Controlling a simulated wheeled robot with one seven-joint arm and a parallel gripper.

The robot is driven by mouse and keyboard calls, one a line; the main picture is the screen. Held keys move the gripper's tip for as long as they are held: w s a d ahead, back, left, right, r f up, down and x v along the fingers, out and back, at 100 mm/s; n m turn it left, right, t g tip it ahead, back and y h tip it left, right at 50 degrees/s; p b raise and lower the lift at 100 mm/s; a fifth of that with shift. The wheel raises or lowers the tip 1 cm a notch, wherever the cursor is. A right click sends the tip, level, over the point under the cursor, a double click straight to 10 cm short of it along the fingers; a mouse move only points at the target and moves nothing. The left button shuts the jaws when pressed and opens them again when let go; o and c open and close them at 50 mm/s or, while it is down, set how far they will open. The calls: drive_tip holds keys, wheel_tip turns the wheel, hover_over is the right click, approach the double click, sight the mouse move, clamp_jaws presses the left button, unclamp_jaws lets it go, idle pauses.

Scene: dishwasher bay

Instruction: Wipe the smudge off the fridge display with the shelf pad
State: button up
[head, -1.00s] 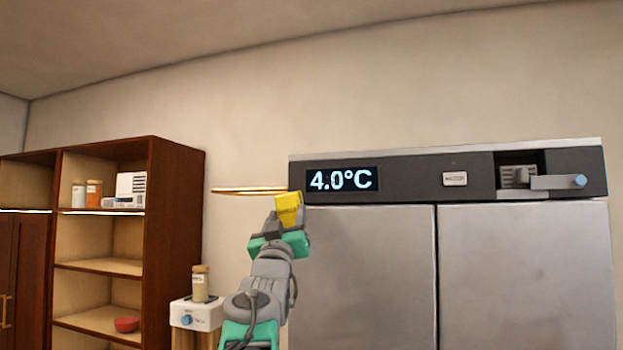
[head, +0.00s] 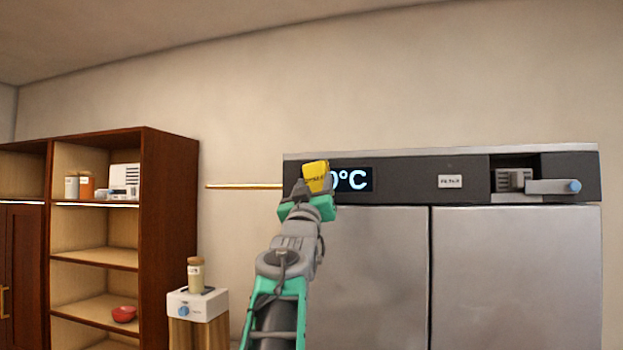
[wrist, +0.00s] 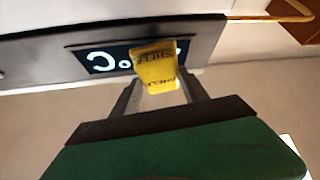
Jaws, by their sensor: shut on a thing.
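The fridge display (head: 352,180) is a dark panel with light digits at the left of the fridge's top band. The yellow shelf pad (head: 316,176) has dark lettering and covers the display's left part in the head view. My gripper (head: 305,193) is shut on the pad. In the wrist view the pad (wrist: 155,66) sits between the two fingers (wrist: 156,92) and overlaps the display (wrist: 105,58), which appears upside down. I cannot tell whether the pad touches the display. No smudge can be made out on the visible part.
A light blue-tipped handle (head: 555,186) sticks out at the fridge's right. A brass rail (head: 243,186) runs along the wall left of the fridge. A small stand with a jar (head: 195,275) and a wooden shelf unit (head: 170,230) stand at the left.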

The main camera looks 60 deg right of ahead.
drive_tip(key=shift+w+d+p, duration=0.1)
drive_tip(key=shift+d+p, duration=0.45)
drive_tip(key=shift+d, duration=0.35)
idle(0.5)
drive_tip(key=s, duration=0.1)
drive_tip(key=s+b, duration=0.1)
drive_tip(key=s, duration=0.2)
drive_tip(key=shift+d+b, duration=0.35)
drive_tip(key=shift+w+a, duration=0.15)
drive_tip(key=shift+w, duration=0.9)
drive_tip(key=shift+w+a, duration=0.1)
drive_tip(key=shift+w, duration=0.95)
